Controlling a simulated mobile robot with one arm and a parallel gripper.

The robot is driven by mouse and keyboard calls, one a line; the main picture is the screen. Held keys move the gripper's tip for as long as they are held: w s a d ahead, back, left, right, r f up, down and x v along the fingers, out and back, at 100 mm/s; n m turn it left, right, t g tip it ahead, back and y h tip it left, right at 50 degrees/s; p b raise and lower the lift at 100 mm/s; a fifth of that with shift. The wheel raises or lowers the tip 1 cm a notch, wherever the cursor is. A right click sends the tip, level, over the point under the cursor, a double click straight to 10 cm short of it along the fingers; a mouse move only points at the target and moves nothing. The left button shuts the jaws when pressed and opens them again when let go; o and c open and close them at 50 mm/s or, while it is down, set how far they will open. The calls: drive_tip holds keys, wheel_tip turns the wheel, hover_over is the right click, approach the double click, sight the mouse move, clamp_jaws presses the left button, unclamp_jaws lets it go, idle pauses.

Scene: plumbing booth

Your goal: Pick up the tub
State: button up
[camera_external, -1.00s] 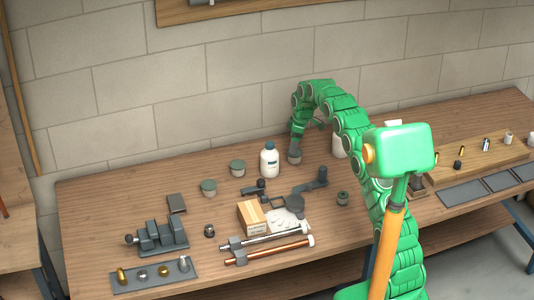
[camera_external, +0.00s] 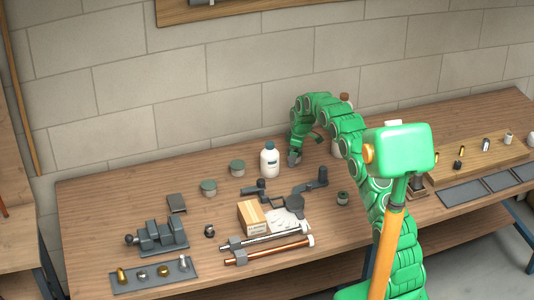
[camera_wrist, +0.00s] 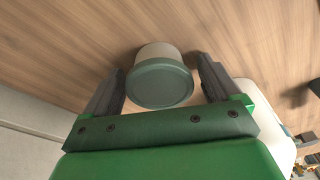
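A tub (camera_wrist: 160,85) with a pale body and a grey-green lid stands on the wooden bench in the wrist view. My gripper (camera_wrist: 160,64) is open, with one dark finger on each side of the tub. Narrow gaps seem to show between the fingers and the lid. In the external view my gripper (camera_external: 294,158) is low at the bench, right of the white bottle, and largely hides the tub there. Two similar lidded tubs, a left one (camera_external: 209,188) and a right one (camera_external: 237,167), stand further left.
The white bottle (camera_external: 270,160) stands close to my gripper's left; a white rounded thing (camera_wrist: 268,98) shows beside the right finger. A dark wrench-like tool (camera_external: 311,187), a cardboard box (camera_external: 251,216) and pipes (camera_external: 268,252) lie in front. The wall is behind.

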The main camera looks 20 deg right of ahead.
drive_tip(key=c, duration=1)
drive_tip(key=shift+o, duration=0.2)
drive_tip(key=shift+r, duration=1.7)
drive_tip(key=shift+s+r, duration=0.3)
drive_tip(key=shift+s, duration=0.1)
drive_tip(key=s+r, duration=0.9)
drive_tip(key=s, duration=0.4)
drive_tip(key=shift+s+d, duration=0.15)
drive_tip(key=shift+d, duration=0.15)
